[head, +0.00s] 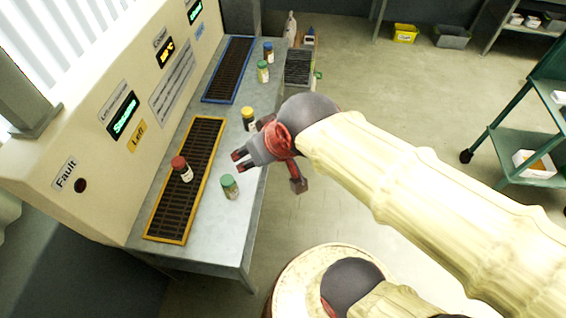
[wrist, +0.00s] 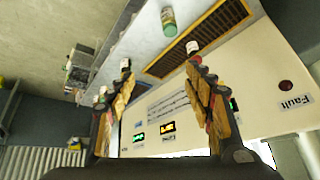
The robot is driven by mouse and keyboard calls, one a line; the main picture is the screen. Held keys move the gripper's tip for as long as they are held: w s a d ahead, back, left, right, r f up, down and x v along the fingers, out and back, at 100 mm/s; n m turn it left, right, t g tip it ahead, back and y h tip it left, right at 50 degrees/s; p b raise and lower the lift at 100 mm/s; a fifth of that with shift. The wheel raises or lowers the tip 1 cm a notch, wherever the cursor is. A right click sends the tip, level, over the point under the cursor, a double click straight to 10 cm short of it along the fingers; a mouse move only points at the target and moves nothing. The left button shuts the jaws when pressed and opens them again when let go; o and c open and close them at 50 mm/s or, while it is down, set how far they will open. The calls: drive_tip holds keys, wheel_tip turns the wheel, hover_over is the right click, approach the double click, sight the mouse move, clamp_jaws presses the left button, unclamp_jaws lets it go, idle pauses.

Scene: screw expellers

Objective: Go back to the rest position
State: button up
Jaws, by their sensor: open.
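My gripper (head: 240,160) is open and empty in the head view. It hangs over the right side of the metal bench (head: 228,232), close to a green-capped jar (head: 229,187) and a yellow-capped jar (head: 248,119). In the wrist view its two fingers (wrist: 158,78) stand wide apart with nothing between them. A red-capped jar (head: 183,169) stands on the yellow-framed grate (head: 205,150). The green-capped jar also shows in the wrist view (wrist: 168,22), beyond the fingers.
A blue-framed grate (head: 228,68) lies farther along the bench, with jars (head: 263,72) beside it. A control panel (head: 125,110) with lit displays rises on the left. A green shelf cart (head: 530,130) stands at right. The floor between is clear.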

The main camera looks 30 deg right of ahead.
drive_tip(key=s+d+r+g, duration=0.1)
drive_tip(key=s+d, duration=0.2)
drive_tip(key=s, duration=0.3)
drive_tip(key=shift+h, duration=0.4)
